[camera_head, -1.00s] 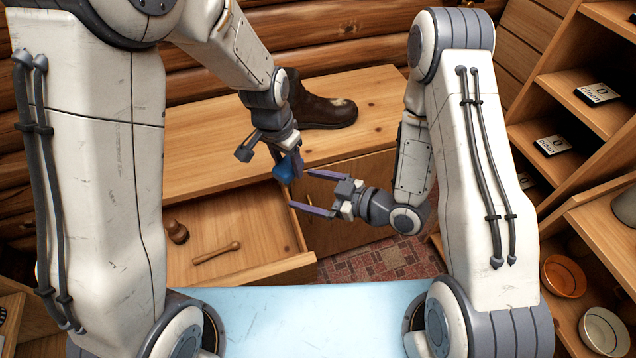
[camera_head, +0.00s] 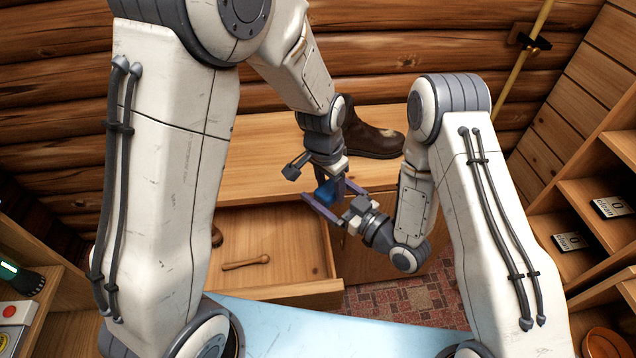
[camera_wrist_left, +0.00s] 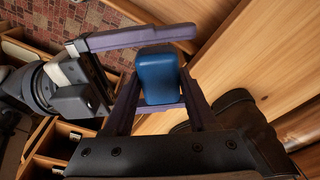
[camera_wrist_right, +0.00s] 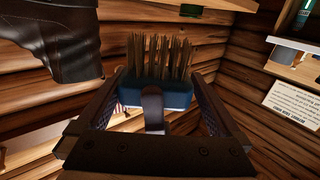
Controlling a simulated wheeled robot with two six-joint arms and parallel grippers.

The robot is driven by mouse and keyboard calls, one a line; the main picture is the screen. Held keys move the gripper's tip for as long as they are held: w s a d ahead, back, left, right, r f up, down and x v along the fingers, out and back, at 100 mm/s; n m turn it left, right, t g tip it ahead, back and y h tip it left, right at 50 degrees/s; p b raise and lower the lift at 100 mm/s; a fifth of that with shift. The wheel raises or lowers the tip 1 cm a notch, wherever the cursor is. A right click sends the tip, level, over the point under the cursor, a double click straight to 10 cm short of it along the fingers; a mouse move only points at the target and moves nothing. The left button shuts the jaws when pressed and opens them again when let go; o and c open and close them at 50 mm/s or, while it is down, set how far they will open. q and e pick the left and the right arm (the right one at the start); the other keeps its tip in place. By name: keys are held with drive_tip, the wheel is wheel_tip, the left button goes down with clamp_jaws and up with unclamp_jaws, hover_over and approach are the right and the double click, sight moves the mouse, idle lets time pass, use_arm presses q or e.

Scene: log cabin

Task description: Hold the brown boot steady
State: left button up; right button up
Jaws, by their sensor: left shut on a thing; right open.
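The brown boot (camera_head: 375,140) stands upright on the wooden bench top, behind my left gripper; my left arm hides part of it. Part of it shows in the right wrist view (camera_wrist_right: 50,45), and its dark leather in the left wrist view (camera_wrist_left: 238,112). My left gripper (camera_head: 328,190) is shut on a blue brush (camera_wrist_left: 158,75) in front of the bench, apart from the boot. My right gripper (camera_head: 335,207) is open beside it. In the right wrist view, the brush (camera_wrist_right: 155,92) with its tan bristles lies between the open fingers.
An open drawer (camera_head: 290,290) below the bench top holds a wooden tool (camera_head: 246,262) and another brown item. Shelves (camera_head: 600,165) with small signs stand at right. A lit dark device (camera_head: 20,280) is at far left. Log walls close off the back.

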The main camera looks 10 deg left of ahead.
sight(326, 191)
drive_tip(key=shift+x, duration=1.35)
drive_tip(key=shift+s, duration=0.1)
drive_tip(key=c, duration=1.1)
use_arm(q)
drive_tip(key=o, duration=1.3)
wheel_tip(326, 191, up, 12)
drive_tip(key=s+f, duration=0.1)
drive_tip(key=shift+g, duration=0.7)
drive_tip(key=s, duration=2.2)
drive_tip(key=shift+w, duration=0.1)
